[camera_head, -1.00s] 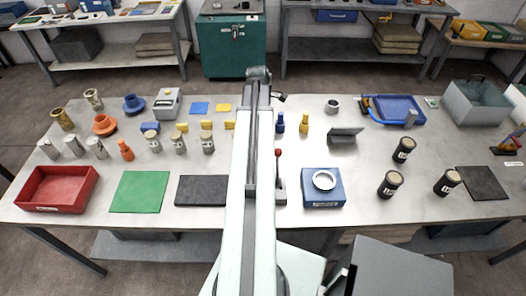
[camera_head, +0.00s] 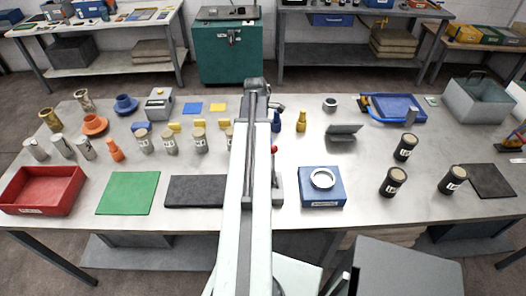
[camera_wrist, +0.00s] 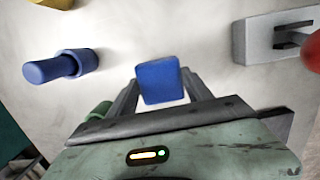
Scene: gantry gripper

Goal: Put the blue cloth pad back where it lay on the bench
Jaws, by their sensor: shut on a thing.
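The blue cloth pad (camera_wrist: 160,82) is between the two fingertips of my gripper (camera_wrist: 162,92) in the wrist view. My gripper is shut on it, over pale bench top; the gap between pad and bench is hard to judge. In the head view my own arm hides the gripper and the held pad. The bench (camera_head: 350,215) is a long light-grey table. A flat blue square (camera_head: 192,108) also lies on it at the back left, beside a yellow one (camera_head: 218,107).
Near the pad in the wrist view are a blue bottle-shaped piece (camera_wrist: 62,66) to the left and a red-knobbed lever on a grey base (camera_wrist: 265,40) to the right. A blue box with a ring (camera_head: 322,196) and a black slab (camera_head: 195,191) flank my arm.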

